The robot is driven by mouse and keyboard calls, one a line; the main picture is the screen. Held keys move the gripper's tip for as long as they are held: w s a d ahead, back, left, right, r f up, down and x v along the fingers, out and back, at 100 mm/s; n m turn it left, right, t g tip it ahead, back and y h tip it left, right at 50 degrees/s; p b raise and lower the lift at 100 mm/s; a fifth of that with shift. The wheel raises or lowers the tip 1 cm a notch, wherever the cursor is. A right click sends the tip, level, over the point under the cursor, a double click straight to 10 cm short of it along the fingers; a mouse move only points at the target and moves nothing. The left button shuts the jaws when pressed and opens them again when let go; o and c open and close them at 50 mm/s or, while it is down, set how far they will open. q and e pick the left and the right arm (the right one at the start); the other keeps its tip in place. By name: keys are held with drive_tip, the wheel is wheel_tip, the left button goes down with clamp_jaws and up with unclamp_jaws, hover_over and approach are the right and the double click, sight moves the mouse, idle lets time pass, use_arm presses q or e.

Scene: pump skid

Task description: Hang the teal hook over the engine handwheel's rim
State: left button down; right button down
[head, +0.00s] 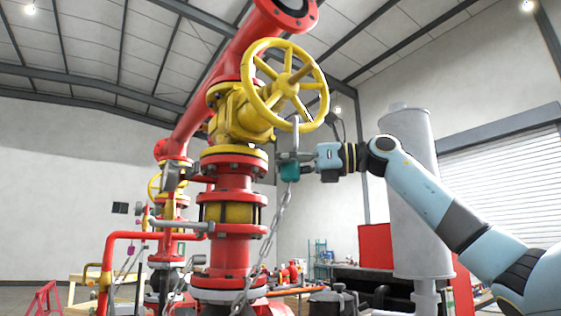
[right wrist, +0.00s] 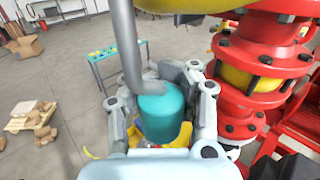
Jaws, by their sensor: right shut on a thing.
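The large yellow handwheel (head: 287,85) is on the yellow valve body (head: 235,115) in the head view. My right gripper (head: 296,166) is below the wheel's lower rim and shut on the teal hook (head: 289,171). In the right wrist view the hook's teal body (right wrist: 160,112) sits between the fingers, and its grey bar rises out of view. In the head view the bar's upper end overlaps the lower rim; I cannot tell whether it is hooked over the rim or only in front. A chain (head: 272,235) hangs below the hook. My left gripper is not in view.
The red pipe column (head: 232,255) stands just left of the hook. A grey cylindrical vessel (head: 412,200) stands behind my right arm. A smaller yellow wheel (head: 154,186) is farther left. In the right wrist view, a table (right wrist: 120,65) and boxes stand on the floor.

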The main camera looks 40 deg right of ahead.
drive_tip(key=c, duration=2)
unclamp_jaws()
drive_tip(key=o, duration=1)
drive_tip(key=shift+o, duration=0.2)
